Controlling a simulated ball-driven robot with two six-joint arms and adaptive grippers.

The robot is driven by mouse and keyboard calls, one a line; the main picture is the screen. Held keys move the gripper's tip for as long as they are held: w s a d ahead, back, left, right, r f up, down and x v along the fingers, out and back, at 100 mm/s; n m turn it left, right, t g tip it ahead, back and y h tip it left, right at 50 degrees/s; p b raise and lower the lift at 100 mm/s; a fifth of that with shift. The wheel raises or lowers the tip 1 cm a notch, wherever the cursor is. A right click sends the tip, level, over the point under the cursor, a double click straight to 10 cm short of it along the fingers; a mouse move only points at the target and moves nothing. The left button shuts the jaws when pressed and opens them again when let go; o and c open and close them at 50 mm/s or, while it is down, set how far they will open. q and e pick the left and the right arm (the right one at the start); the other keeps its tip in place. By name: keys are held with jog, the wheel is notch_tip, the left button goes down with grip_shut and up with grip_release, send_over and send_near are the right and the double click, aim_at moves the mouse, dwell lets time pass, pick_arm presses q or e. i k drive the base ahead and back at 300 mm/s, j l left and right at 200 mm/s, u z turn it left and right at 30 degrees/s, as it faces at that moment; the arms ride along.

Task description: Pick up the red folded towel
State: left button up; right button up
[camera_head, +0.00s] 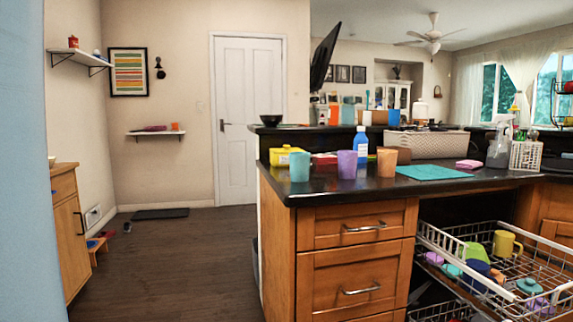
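A low red item (325,160) lies on the dark counter, partly hidden behind the teal cup (299,167) and the purple cup (347,164). It is too small and too covered to tell whether it is the red folded towel. A small pink folded cloth (468,164) lies farther right on the same counter. A flat dark reddish item (155,128) rests on the low wall shelf at the back left; I cannot tell what it is. Neither of my grippers is in view.
The counter (420,187) also holds a yellow container (285,155), an orange cup (386,162), a blue bottle (361,142) and a teal mat (433,172). A wire dish basket (440,236) juts out below at right. The floor (170,260) at left is mostly clear.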

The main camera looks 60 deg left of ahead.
aim_at(328, 159)
jog(key=u, duration=1.45)
